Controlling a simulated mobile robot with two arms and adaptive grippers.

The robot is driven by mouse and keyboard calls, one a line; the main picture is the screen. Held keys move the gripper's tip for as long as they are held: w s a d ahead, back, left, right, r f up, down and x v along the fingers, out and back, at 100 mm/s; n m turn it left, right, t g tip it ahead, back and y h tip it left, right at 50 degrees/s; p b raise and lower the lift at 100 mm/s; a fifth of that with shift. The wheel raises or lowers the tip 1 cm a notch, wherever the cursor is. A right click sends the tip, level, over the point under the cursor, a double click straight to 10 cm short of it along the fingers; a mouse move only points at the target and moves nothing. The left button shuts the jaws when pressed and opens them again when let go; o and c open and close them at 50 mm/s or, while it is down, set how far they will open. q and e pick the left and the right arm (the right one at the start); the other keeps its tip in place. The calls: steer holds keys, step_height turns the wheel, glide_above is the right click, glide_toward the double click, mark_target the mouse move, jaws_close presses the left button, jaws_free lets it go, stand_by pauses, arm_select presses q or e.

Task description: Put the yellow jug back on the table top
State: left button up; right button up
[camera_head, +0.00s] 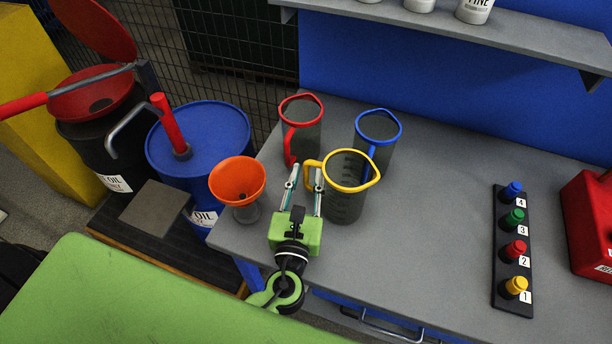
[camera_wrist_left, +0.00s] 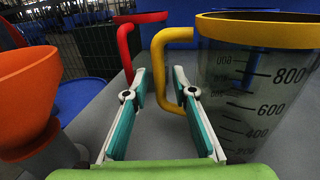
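The yellow jug (camera_head: 347,190) is a clear grey measuring jug with a yellow rim and handle. It stands upright on the grey table top (camera_head: 430,220), in front of the red and blue jugs. In the left wrist view the yellow jug (camera_wrist_left: 255,95) fills the right side, with its scale showing and its handle towards the left. My left gripper (camera_head: 307,174) is open at the handle side of the jug. In the left wrist view the handle shows between and beyond the parted fingertips (camera_wrist_left: 158,92); I cannot tell whether they touch it. My right gripper is not in view.
A red jug (camera_head: 303,135) and a blue jug (camera_head: 379,135) stand behind. An orange funnel (camera_head: 237,181) stands close left of my gripper. A black rack of coloured pegs (camera_head: 498,245) and a red container (camera_head: 590,225) are at the right. The table between jug and rack is clear.

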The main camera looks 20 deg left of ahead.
arm_select(q)
steer(key=shift+r, duration=0.1)
steer(key=shift+r, duration=0.15)
steer(key=s+b, duration=0.1)
steer(key=s, duration=0.2)
steer(key=s+d+b, duration=0.1)
steer(key=s, duration=0.3)
steer(key=s+d+b, duration=0.1)
steer(key=s, duration=0.2)
steer(key=shift+s+f, duration=0.2)
steer(key=shift+s, duration=0.1)
steer(key=shift+s+d+r, duration=0.1)
steer(key=shift+s+r, duration=0.1)
steer(key=shift+s, duration=0.45)
